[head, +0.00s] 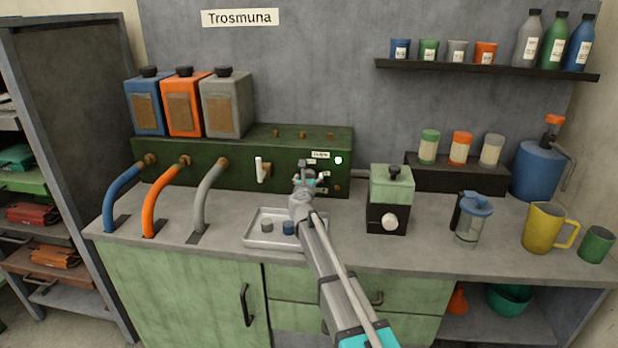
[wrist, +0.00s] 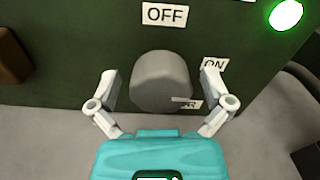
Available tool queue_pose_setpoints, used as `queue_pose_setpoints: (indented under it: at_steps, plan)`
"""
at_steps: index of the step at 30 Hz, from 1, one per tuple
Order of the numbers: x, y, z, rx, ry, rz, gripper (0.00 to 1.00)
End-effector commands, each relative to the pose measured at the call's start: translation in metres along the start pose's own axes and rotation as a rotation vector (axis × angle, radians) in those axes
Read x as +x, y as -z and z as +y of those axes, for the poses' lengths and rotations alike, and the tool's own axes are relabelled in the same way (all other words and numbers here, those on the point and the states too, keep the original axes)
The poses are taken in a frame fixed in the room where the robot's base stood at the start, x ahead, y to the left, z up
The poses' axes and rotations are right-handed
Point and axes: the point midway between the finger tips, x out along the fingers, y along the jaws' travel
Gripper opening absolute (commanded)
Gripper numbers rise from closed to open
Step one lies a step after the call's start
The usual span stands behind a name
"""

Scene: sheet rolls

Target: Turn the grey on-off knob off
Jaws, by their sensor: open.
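The grey knob (wrist: 160,82) sits on the front of the dark green machine (head: 225,165). In the wrist view an OFF label (wrist: 165,14) is above it, and an ON label (wrist: 214,65) is at its upper right, partly behind a finger. Another label at its lower right is partly hidden. My gripper (head: 306,180) is open, with one finger on each side of the knob and gaps showing between. In the head view my gripper hides the knob. A green lamp (head: 338,160) is lit on the machine.
A metal tray (head: 254,240) with small items lies below my gripper. A green and black device (head: 389,197) with a white knob stands to the right, then a blue-lidded jug (head: 471,220).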

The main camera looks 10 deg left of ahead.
Motion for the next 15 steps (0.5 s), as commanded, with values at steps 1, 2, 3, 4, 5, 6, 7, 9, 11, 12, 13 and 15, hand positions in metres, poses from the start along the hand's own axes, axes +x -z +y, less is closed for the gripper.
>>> queue_pose_setpoints:
  at_steps: [1,2,3,4,5,6,7,9,11,12,13,15]
  plan:
    - [-0.0002,0.0000,-0.0001,0.000,0.000,0.000,1.00]
    - [-0.0002,0.0000,0.0000,0.000,0.000,0.000,1.00]
    - [-0.0002,0.0000,0.0000,0.000,0.000,0.000,1.00]
    - [-0.0002,0.0000,0.0000,0.000,0.000,0.000,1.00]
    - [-0.0002,0.0000,0.0000,0.000,0.000,0.000,0.96]
    - [-0.0003,0.0000,0.0000,0.000,0.000,0.000,0.89]
    - [-0.0001,0.0000,-0.0003,0.000,0.001,0.000,0.83]
    - [0.0000,0.0001,-0.0006,0.000,0.001,0.000,0.70]
    - [0.0000,0.0001,-0.0006,0.000,0.001,0.000,0.59]
    - [0.0001,0.0001,-0.0006,0.000,0.001,0.000,0.52]
    - [0.0001,0.0001,-0.0006,0.000,0.001,0.000,0.46]
    - [0.0002,0.0001,-0.0006,0.000,0.001,0.000,0.33]
